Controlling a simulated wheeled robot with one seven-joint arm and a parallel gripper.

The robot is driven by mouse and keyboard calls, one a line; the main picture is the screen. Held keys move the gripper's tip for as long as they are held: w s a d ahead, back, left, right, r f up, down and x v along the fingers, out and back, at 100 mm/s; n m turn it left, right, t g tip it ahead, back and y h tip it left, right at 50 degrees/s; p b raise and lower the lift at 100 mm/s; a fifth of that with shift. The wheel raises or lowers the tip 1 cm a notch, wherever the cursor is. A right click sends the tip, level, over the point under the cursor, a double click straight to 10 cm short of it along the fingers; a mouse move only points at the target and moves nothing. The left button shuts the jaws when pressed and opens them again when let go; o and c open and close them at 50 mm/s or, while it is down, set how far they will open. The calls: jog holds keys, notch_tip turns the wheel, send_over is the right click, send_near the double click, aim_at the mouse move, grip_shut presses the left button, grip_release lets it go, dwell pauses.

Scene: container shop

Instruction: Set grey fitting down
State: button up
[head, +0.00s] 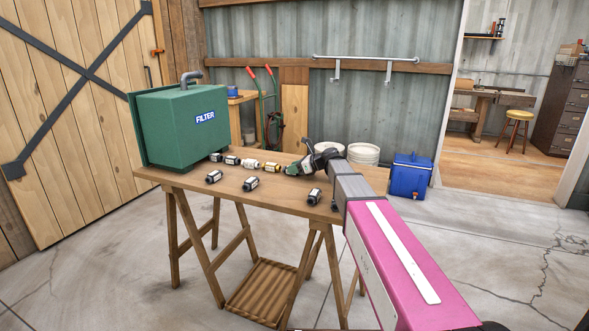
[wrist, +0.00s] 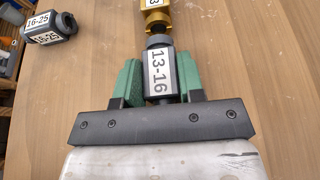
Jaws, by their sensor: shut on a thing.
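The grey fitting (wrist: 160,82) is a dark grey piece with a white label reading 13-16. My gripper (wrist: 160,70) is shut on it, with a green pad on each side. In the head view my gripper (head: 302,167) is low over the right part of the wooden table (head: 220,186). A yellow fitting (wrist: 154,18) lies in line just ahead of the grey one. Their ends meet or nearly meet; I cannot tell which. The underside of the grey fitting is hidden, so contact with the table cannot be seen.
A green FILTER box (head: 175,130) stands at the table's left end, with a row of fittings (head: 232,160) running from it toward my gripper. Loose dark fittings lie nearer the front, including one labelled 16-25 (wrist: 50,28). Bare tabletop lies right of the held fitting.

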jog(key=o, duration=0.9)
jog(key=shift+s+d+r, duration=0.1)
jog(key=shift+d+r, duration=0.1)
jog(key=shift+d, duration=0.1)
jog(key=v, duration=1.1)
jog(key=shift+d, duration=0.2)
